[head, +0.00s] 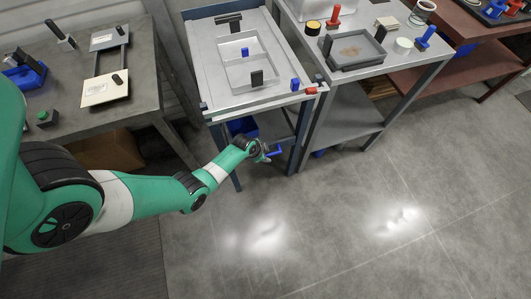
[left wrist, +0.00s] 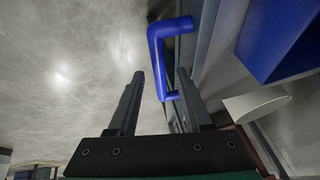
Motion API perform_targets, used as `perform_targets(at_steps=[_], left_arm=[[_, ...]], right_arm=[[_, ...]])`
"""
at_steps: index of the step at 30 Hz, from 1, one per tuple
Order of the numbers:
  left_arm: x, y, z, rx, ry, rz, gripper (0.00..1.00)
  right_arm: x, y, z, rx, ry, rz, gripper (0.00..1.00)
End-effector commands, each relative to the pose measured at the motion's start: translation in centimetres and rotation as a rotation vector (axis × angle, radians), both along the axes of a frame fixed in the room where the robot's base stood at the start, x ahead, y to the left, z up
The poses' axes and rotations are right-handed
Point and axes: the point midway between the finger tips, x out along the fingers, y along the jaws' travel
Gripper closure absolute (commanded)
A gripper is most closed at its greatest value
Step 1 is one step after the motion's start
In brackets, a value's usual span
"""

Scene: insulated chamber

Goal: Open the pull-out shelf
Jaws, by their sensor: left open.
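A blue handle (head: 275,152) sits at the front of the middle table, below its top, on what seems to be the pull-out shelf; the shelf itself is mostly hidden by my arm and the table. My left gripper (head: 264,154) is at this handle. In the left wrist view the bent blue handle (left wrist: 158,58) lies between the two open fingers of my left gripper (left wrist: 159,78), nearer the right finger. I cannot tell whether a finger touches it. My right gripper is not in view.
A blue bin (head: 243,127) stands under the middle table's top (head: 215,70), and it also shows in the left wrist view (left wrist: 285,40). Table legs stand close beside the handle. The grey floor (head: 350,210) in front is clear. Other worktables stand left and right.

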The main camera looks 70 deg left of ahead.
Motion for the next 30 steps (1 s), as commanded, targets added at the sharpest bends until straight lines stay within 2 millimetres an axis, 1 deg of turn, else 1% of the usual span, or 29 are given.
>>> perform_targets(at_steps=[1, 5, 6, 8, 9, 30], left_arm=[[-0.01, 0.00, 0.03, 0.000, 0.000, 0.000, 0.50], [-0.02, 0.00, 0.02, 0.000, 0.000, 0.000, 0.74], [-0.02, 0.00, 0.02, 0.000, 0.000, 0.000, 0.81], [-0.03, 0.00, 0.02, 0.000, 0.000, 0.000, 0.92], [-0.03, 0.00, 0.02, 0.000, 0.000, 0.000, 0.99], [-0.04, -0.01, -0.01, 0.000, 0.000, 0.000, 1.00]], right_arm=[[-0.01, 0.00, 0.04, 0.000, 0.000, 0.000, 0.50], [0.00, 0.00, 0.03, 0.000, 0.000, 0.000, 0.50], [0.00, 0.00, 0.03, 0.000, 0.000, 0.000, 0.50], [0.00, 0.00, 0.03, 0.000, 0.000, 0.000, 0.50], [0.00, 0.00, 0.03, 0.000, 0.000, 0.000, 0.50], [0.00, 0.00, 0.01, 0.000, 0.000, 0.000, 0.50]])
